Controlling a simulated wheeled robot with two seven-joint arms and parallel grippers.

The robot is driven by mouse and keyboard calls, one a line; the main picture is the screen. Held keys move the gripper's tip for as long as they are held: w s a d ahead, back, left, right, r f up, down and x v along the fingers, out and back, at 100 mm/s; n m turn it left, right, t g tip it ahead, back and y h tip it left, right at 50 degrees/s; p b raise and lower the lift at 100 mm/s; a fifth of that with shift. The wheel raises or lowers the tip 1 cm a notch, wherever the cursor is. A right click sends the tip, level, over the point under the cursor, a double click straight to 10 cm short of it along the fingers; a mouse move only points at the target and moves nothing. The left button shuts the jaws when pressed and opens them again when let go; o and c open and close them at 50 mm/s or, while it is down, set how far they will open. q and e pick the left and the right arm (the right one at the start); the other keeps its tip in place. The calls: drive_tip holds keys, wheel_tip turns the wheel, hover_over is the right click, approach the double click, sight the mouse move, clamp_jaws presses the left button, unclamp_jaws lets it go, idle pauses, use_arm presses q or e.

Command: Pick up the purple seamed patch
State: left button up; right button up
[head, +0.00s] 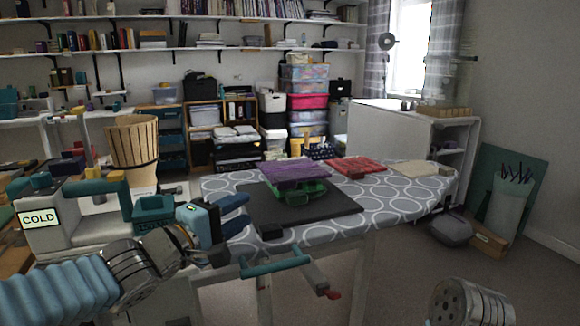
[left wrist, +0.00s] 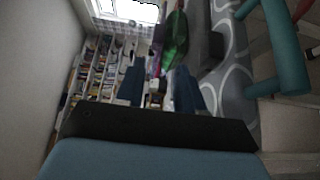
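The purple seamed patch (head: 293,172) lies flat on top of a green stand (head: 300,190), above a dark mat (head: 330,207) on the patterned ironing board (head: 395,212). My left gripper (head: 243,213) is at the left edge of the mat, left of the patch and apart from it. Its blue fingers are spread with nothing held. In the left wrist view the patch (left wrist: 157,55) shows edge-on beside the green stand (left wrist: 175,38), beyond the gap between the fingers (left wrist: 158,92). My right gripper is not in view; only a grey arm link shows at lower right.
A red patch (head: 358,165) and a cream patch (head: 420,168) lie farther back on the board. A teal bar (head: 275,263) sticks out at the board's front. A white and teal machine marked COLD (head: 88,222) stands at left, near a wooden basket (head: 132,150).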

sight(279, 188)
use_arm(q)
drive_tip(key=b+x, duration=0.2)
drive_tip(key=x, duration=0.5)
drive_tip(key=shift+w+d+f+b, duration=0.1)
drive_tip(key=shift+w+d+b, duration=0.15)
drive_tip(key=shift+b, duration=0.05)
drive_tip(key=b+x, duration=0.1)
drive_tip(key=x, duration=0.5)
drive_tip(key=shift+a, duration=0.1)
clamp_jaws()
